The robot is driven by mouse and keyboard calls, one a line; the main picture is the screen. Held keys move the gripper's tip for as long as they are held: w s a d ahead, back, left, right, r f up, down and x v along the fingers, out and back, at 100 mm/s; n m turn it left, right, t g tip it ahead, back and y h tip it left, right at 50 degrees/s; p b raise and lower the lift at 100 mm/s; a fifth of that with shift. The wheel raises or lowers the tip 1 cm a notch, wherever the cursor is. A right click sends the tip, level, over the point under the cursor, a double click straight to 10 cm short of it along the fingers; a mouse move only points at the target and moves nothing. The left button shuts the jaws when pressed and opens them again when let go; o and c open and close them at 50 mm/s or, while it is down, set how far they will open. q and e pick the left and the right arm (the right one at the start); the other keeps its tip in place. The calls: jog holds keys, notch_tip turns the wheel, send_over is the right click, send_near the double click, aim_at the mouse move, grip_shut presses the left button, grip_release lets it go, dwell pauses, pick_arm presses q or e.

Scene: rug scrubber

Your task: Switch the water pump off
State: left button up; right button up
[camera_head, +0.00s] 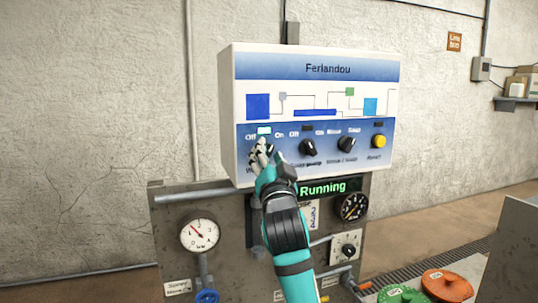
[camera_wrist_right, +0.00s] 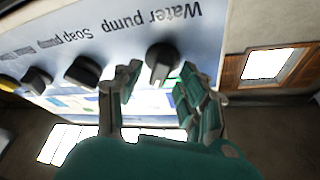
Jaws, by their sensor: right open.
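The water pump knob (camera_wrist_right: 163,60) is black and sits above its "Water pump" label on the control panel (camera_head: 312,68); my right gripper mostly hides it in the head view. My right gripper (camera_head: 262,153) is open at the panel's lower left. In the right wrist view, its fingertips (camera_wrist_right: 160,78) are on either side of the knob's lower end, with gaps visible; I cannot tell if either touches. The knob's setting between "Off" and "On" is not clear. The lamp (camera_head: 264,130) above it is lit pale green-white. A display (camera_head: 323,188) reads "Running". My left gripper is not in view.
To the right are the soap pump knob (camera_head: 308,147), another black knob (camera_head: 346,143) and a yellow reset button (camera_head: 379,141). The wall left of the panel is clear.

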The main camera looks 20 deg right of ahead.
jog(key=shift+c, duration=1.4)
grip_shut()
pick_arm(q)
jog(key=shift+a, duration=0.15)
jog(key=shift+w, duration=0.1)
